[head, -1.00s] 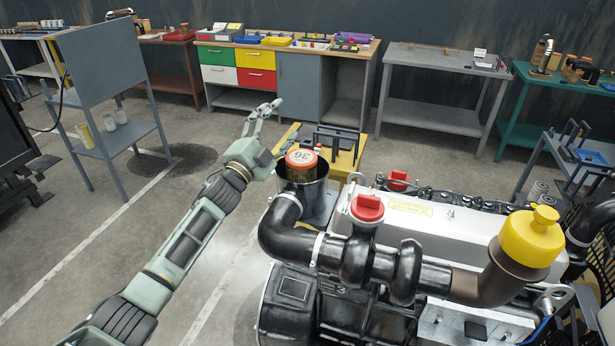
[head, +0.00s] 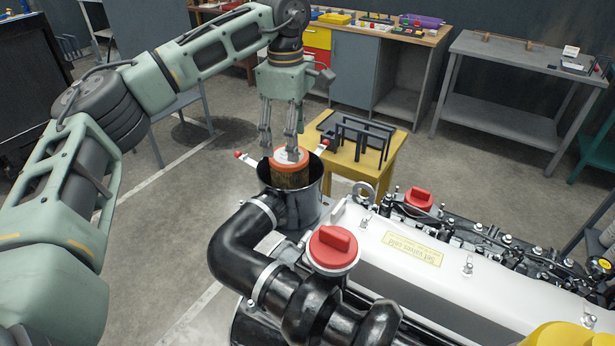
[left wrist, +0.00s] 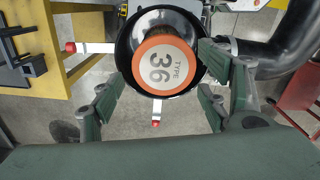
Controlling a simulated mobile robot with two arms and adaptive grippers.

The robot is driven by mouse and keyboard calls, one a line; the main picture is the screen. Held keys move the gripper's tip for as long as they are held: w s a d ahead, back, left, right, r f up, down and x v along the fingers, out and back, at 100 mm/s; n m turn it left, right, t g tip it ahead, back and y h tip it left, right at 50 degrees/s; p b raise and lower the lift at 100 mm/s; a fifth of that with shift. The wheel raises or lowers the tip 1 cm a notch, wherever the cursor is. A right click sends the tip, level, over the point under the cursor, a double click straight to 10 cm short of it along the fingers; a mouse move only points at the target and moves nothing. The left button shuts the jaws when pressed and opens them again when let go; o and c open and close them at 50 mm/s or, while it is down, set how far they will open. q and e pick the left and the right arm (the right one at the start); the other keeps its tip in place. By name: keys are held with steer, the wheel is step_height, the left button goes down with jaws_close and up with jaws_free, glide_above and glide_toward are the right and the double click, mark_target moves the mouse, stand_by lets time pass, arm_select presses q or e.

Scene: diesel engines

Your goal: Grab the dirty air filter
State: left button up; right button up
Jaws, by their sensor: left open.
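The dirty air filter (head: 291,172) has an orange-rimmed top and a brown, dirty-looking side. It stands in the open black housing (head: 312,205) on the engine. In the left wrist view the filter's round top (left wrist: 164,65) reads "TYPE 36" and sits inside the black housing rim (left wrist: 125,40). My left gripper (head: 280,150) points down over the housing, with its fingers near the filter's top. In the left wrist view the left gripper (left wrist: 160,100) is open, fingers spread to both sides of the filter; contact cannot be told. My right gripper is not in view.
Open clips with red tips (head: 322,146) stick out from the housing rim. The engine (head: 410,245) with red caps fills the lower right. A yellow stand (head: 375,160) with a dark rack (head: 358,132) is just behind the housing. Floor to the left is clear.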

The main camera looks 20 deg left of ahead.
mark_target(289, 163)
arm_select(q)
steer(key=f, duration=0.1)
steer(key=f+p, duration=0.2)
steer(key=shift+s+a, duration=0.3)
steer(key=shift+s, duration=0.1)
steer(key=f+p, duration=0.1)
steer(key=f, duration=0.3)
steer(key=shift+w+f+p, duration=0.2)
steer(key=shift+f+p, duration=0.05)
steer(key=shift+p, duration=0.1)
steer(key=shift+c, duration=0.2)
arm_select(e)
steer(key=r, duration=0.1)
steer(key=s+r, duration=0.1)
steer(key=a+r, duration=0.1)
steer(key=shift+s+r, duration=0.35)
arm_select(q)
steer(key=shift+r, duration=0.1)
steer(key=c, duration=1)
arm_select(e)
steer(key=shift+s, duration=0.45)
